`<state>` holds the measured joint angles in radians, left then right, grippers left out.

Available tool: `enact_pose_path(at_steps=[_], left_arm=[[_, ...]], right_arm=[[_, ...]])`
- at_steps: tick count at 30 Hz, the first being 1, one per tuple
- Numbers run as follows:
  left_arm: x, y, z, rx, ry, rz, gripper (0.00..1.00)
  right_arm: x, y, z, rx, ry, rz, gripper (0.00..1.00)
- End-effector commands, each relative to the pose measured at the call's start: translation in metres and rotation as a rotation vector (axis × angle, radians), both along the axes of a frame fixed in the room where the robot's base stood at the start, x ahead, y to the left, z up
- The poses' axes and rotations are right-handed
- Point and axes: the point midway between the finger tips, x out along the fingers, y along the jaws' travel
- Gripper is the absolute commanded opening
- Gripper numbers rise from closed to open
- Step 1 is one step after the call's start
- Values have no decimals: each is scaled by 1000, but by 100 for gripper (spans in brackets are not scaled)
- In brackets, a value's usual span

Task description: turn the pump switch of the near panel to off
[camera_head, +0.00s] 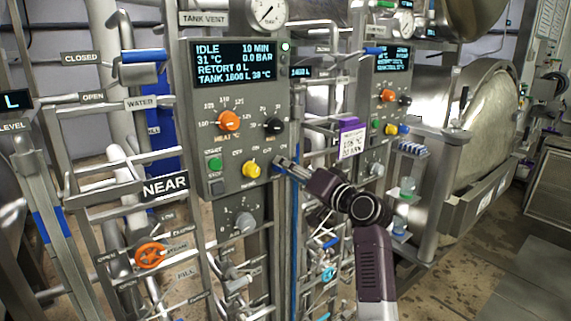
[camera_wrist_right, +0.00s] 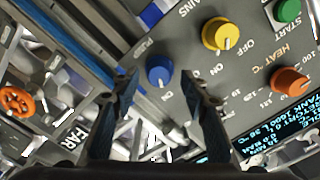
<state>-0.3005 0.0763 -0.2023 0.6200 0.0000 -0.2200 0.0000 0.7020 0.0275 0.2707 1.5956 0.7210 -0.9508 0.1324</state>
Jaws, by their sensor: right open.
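The near panel (camera_head: 235,180) stands left of centre in the head view, below its lit screen (camera_head: 235,64). In the right wrist view, a blue knob (camera_wrist_right: 159,70), likely the pump switch, sits on the panel's edge side next to a yellow knob (camera_wrist_right: 221,34) with ON and OFF marks. The label by the blue knob is too small to read surely. My right gripper (camera_head: 284,163) is open at the panel's right edge and mostly covers the blue knob in the head view. Its fingertips (camera_wrist_right: 158,84) lie either side of the knob in the wrist view; contact cannot be told. My left gripper is not in view.
An orange heat knob (camera_head: 228,121), a black knob (camera_head: 273,126) and a green start button (camera_head: 215,164) are close by on the panel. A second panel (camera_head: 389,85) stands further right. Pipes and an orange valve wheel (camera_head: 151,255) crowd the left.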

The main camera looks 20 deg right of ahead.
Motion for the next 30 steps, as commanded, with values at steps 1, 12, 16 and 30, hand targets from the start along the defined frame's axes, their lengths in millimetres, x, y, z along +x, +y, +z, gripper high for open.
enact_pose_path(at_steps=[1, 12, 16, 30], left_arm=[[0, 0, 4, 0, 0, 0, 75], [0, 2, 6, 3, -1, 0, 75], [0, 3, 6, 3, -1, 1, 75], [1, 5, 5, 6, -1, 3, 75]], right_arm=[[5, 2, 1, 1, 2, 1, 41], [16, 6, -1, -1, 0, 0, 41], [16, 6, -1, -1, 0, 0, 39], [16, 6, -1, -3, 0, -1, 0]])
